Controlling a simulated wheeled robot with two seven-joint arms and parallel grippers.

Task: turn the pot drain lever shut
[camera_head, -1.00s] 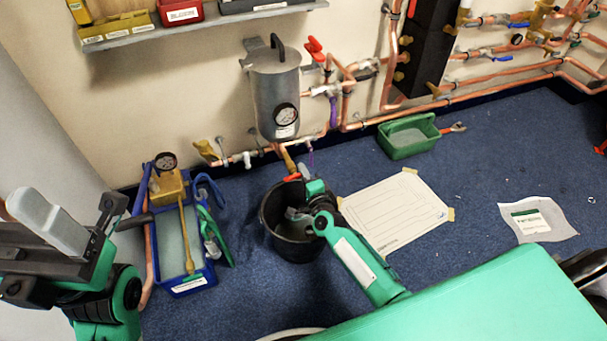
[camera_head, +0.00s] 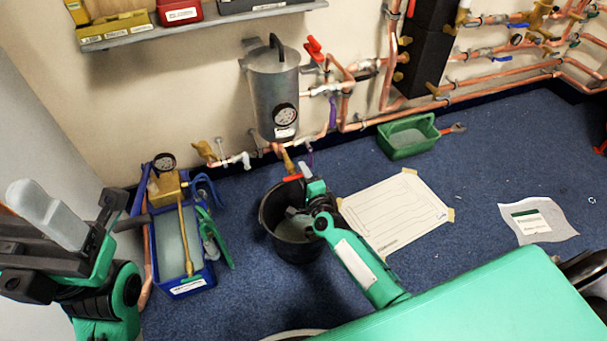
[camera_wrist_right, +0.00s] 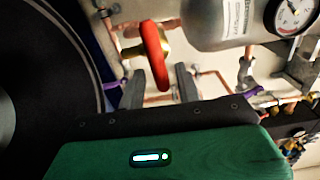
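The silver pot (camera_head: 272,98) hangs on the wall with a round gauge on its front. Its brass drain valve (camera_head: 287,160) slopes down from the pipe below it, with a red drain lever (camera_head: 292,178) lying roughly crosswise above the bucket. My right gripper (camera_head: 304,172) is right beside the lever. In the right wrist view the red lever (camera_wrist_right: 155,52) points down between the two spread fingertips of the gripper (camera_wrist_right: 159,75); contact is not clear. My left gripper (camera_head: 48,215) is raised at the left edge, away from the pot; its finger gap is not clear.
A black bucket (camera_head: 268,222) stands under the drain. A blue tray (camera_head: 194,285) with a brass pump stands left. A white sheet (camera_head: 400,212) lies right of the bucket, a green tub (camera_head: 383,150) behind it. Copper pipes (camera_head: 360,123) run along the wall.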

